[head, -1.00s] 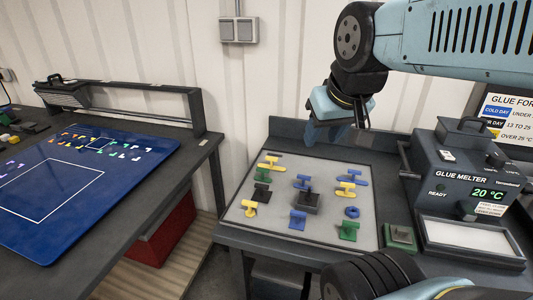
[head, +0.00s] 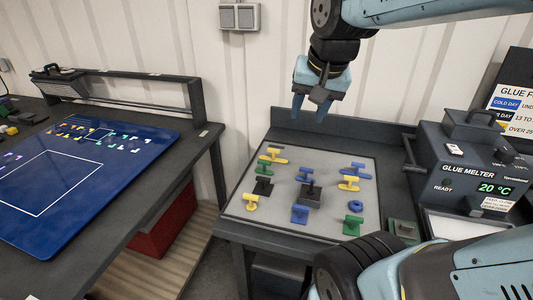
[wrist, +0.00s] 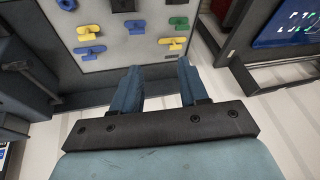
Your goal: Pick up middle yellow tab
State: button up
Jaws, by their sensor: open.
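Three yellow tabs are on the grey board (head: 285,222): one at the back left (head: 273,155), one right of centre (head: 348,183) and one at the front left (head: 251,202). The pictures alone do not settle which is the middle one. My gripper (head: 309,106) is open and empty, high above the back edge of the table. In the wrist view, its two blue fingers (wrist: 158,70) stand apart with nothing between them. That view also shows the right-of-centre yellow tab (wrist: 90,33) and the back-left one (wrist: 172,43), both beyond the fingertips.
Blue, green and black tabs surround the yellow ones, with a black block (head: 309,195) at the board's middle and a blue ring (head: 355,206) to its right. A glue melter (head: 460,165) stands right of the board. A blue board (head: 60,195) lies on the left table.

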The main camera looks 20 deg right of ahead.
jog(key=w+f+m+g, duration=0.2)
jog(key=w+f+m, duration=0.1)
jog(key=w+m, duration=0.75)
jog(key=m+g, duration=0.3)
jog(key=m, duration=0.7)
send_over(273, 151)
notch_tip(273, 151, down, 9)
jog(key=f, duration=0.7)
jog(key=shift+w+d+f, duration=0.2)
jog(key=shift+w+f, duration=0.05)
jog(key=shift+f, duration=0.15)
jog(key=shift+w+a+f, duration=0.1)
jog(key=shift+w+f, duration=0.05)
jog(key=shift+f, duration=2.5)
jog(key=shift+c, duration=0.4)
grip_shut()
